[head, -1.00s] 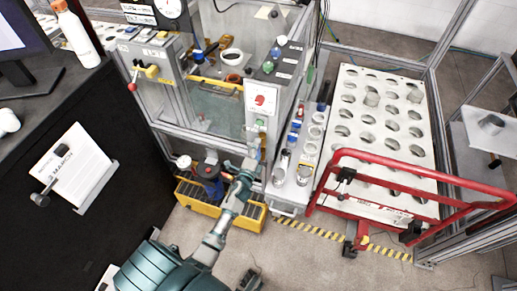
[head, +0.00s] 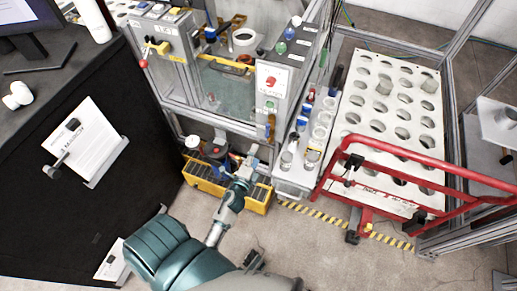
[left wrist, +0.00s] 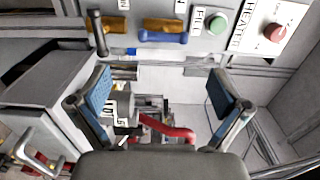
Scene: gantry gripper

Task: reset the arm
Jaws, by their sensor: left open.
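My left arm reaches up from the bottom of the head view. Its gripper (head: 250,168) is in front of the machine's lower frame, over the yellow-edged bin (head: 225,192) as seen from the head. In the left wrist view the gripper (left wrist: 160,98) is open, with its two blue-padded fingers wide apart. I see nothing held between them. Behind the fingers are a grey panel and a red curved part (left wrist: 168,128). My right gripper is not in view.
The machine's control box (head: 280,85) has red and green buttons; a green button (left wrist: 215,23) and red knob (left wrist: 275,32) show in the wrist view. A white rack (head: 385,125) with round holes and a red rail (head: 430,177) stand right. A black desk side (head: 75,200) is left.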

